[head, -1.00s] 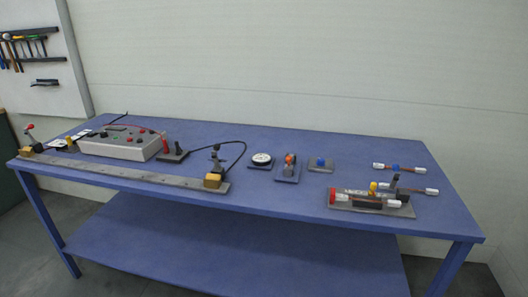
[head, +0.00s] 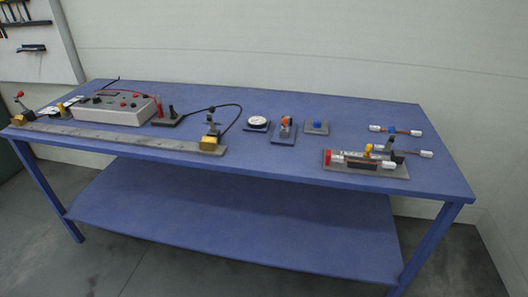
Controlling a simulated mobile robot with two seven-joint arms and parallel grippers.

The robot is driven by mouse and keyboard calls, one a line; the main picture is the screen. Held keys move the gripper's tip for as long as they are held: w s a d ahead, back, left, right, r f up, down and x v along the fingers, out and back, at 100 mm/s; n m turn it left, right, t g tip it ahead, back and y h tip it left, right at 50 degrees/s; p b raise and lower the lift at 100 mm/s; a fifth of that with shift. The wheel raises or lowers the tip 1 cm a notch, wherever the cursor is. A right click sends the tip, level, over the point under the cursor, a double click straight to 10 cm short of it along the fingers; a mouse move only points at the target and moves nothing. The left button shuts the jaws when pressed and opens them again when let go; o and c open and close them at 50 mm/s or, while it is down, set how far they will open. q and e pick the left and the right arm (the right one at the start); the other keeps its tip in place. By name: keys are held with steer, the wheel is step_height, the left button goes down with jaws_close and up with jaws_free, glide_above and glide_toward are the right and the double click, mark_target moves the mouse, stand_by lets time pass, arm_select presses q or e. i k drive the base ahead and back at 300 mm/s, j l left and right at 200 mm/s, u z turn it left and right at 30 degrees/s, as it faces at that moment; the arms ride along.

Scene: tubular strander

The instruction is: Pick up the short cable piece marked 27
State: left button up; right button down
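Short cable pieces with white ends lie at the right of the blue table (head: 330,182). A piece with a red end and a white end (head: 350,158) lies on that plate. The markings are too small to read, so I cannot tell which is 27. Neither of my grippers is in view.
A grey meter box (head: 118,108) with red and black knobs stands at the left back. A long metal bar with clamps (head: 120,138) runs along the left front edge. A round dial (head: 258,123) and small blocks sit mid-table. The lower shelf (head: 230,215) is empty.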

mark_target(336, 158)
steer(key=i+z, duration=0.15)
steer(key=z, duration=0.3)
steer(key=i+j+z, duration=0.1)
steer(key=z, duration=0.4)
steer(key=i+j, duration=0.15)
steer(key=j, duration=0.25)
steer(key=i+j, duration=0.15)
steer(key=j, duration=0.25)
steer(key=i+j, duration=0.15)
steer(key=j, duration=0.25)
steer(key=i+j+z, duration=0.1)
steer(key=j+z, duration=0.25)
steer(key=i+j+z, duration=0.1)
steer(key=j+z, duration=0.3)
